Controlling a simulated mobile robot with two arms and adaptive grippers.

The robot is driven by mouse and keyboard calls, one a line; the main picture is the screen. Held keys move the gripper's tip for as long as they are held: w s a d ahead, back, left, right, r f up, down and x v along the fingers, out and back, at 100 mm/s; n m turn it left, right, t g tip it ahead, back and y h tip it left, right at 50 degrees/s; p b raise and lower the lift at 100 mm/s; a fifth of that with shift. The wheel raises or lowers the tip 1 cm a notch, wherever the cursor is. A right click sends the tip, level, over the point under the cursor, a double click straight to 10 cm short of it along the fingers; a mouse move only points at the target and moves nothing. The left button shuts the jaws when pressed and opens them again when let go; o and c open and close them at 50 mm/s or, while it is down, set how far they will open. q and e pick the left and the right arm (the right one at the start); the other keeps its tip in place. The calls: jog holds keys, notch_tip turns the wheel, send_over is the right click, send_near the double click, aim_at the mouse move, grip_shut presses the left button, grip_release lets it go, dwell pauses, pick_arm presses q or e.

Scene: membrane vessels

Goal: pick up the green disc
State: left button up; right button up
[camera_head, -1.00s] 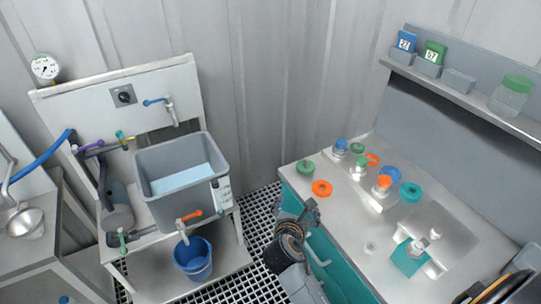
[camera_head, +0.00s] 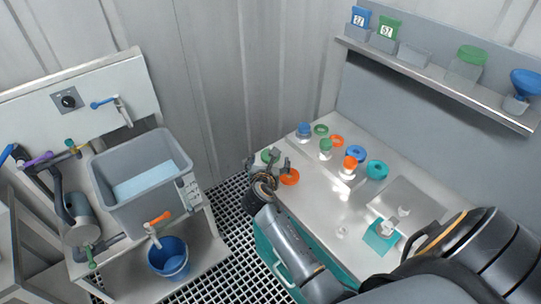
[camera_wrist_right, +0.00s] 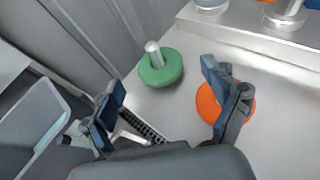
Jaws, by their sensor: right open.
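The green disc (camera_head: 265,154) lies at the left end of the steel counter, partly hidden by my right gripper (camera_head: 268,163). In the right wrist view the green disc (camera_wrist_right: 161,72) is thick and round, with a metal peg standing up from it. My right gripper (camera_wrist_right: 161,82) is open and empty. Its two fingers show on either side below the disc, apart from it. My left gripper is not in view.
A steel block with capped vessels (camera_head: 350,163), a blue ring (camera_head: 356,153) and a teal ring (camera_head: 377,170) are farther right. A shelf (camera_head: 440,85) runs along the wall. A grey sink (camera_head: 140,172) stands at left.

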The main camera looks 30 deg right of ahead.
jog(key=x, duration=0.3)
jog(key=shift+w+d+f, duration=0.1)
jog(key=shift+w+f, duration=0.2)
jog(key=shift+w, duration=0.05)
jog(key=shift+s, duration=0.1)
jog(key=shift+r, duration=0.1)
jog(key=shift+c, duration=1.4)
jog(key=c, duration=1)
